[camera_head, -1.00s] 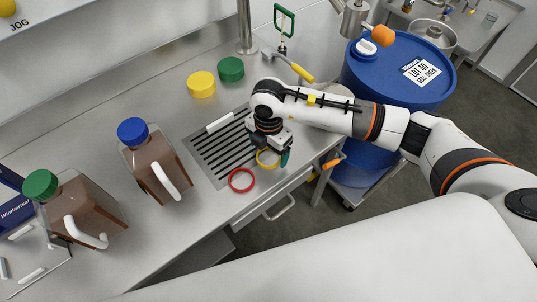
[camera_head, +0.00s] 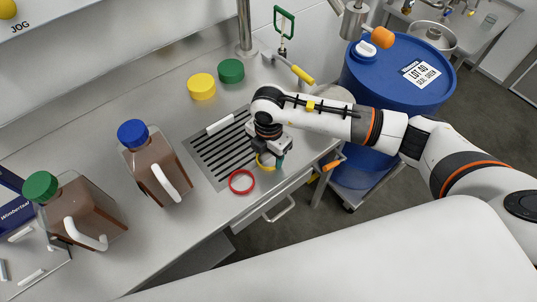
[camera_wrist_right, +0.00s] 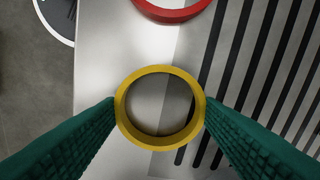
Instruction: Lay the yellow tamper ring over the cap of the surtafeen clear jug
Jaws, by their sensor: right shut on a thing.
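The yellow tamper ring (camera_wrist_right: 160,71) is between the green fingers of my right gripper (camera_wrist_right: 160,107), which touch it on opposite sides. In the head view my right gripper (camera_head: 268,163) is low over the counter beside the drain grate, partly hiding the ring. I cannot tell whether the ring touches the counter. Two handled jugs with brown contents stand at the left: one with a blue cap (camera_head: 132,132), one with a green cap (camera_head: 40,186). No jug label is readable, so I cannot tell which is surtafeen clear. My left gripper is not in view.
A red ring (camera_head: 241,189) lies next to the drain grate (camera_head: 208,158). Loose yellow (camera_head: 202,86) and green (camera_head: 231,70) caps stand behind the grate. A blue drum (camera_head: 400,75) stands at the right. A faucet rises at the back. Counter is clear between the blue-capped jug and grate.

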